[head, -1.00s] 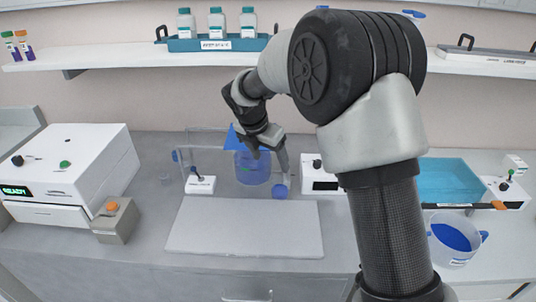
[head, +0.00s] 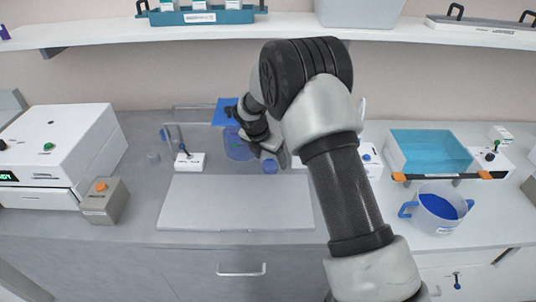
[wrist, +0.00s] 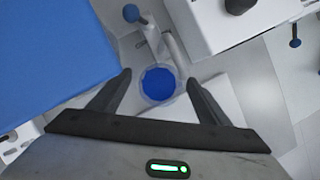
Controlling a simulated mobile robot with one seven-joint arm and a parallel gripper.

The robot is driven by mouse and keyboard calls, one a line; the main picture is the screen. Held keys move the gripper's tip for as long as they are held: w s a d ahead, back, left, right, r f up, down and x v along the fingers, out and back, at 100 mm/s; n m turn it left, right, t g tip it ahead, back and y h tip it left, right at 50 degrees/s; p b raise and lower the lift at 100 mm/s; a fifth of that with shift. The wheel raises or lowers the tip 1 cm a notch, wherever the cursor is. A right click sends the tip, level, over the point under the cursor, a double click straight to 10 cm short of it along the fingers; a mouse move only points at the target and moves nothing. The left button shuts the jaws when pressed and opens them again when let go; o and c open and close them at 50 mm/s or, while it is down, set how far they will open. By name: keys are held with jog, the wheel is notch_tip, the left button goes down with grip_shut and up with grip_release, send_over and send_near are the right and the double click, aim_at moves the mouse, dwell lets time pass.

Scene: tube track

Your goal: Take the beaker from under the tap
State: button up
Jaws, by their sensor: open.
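The beaker (wrist: 158,83), a clear round vessel with blue inside, is seen from above in the wrist view. My gripper (wrist: 159,79) is open, with one dark finger on each side of the beaker and a gap on both sides. How far the fingertips are above it I cannot tell. A pale pipe, seemingly the tap (wrist: 172,48), runs close beside the beaker's far rim. In the head view my gripper (head: 268,150) is low over the bench, partly hidden by my wrist. A round blue top (head: 270,167) shows just below it.
A translucent blue cylinder (head: 237,147) stands just left of my gripper. A blue panel (wrist: 50,45) is close at the upper left of the wrist view, and a white box (wrist: 225,20) at upper right. A pale mat (head: 236,203) lies clear in front.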

jog(key=shift+c, duration=0.3)
jog(key=c, duration=1.1)
jog(key=shift+a, duration=1.9)
jog(key=o, duration=1.1)
jog(key=shift+s, duration=0.1)
jog(key=shift+o, duration=0.2)
jog(key=shift+r, duration=0.1)
jog(key=shift+a+r, duration=0.25)
jog(key=shift+r, duration=0.25)
jog(key=v, duration=1.6)
jog(key=shift+s+d+p, duration=0.25)
jog(key=shift+s+p, duration=0.15)
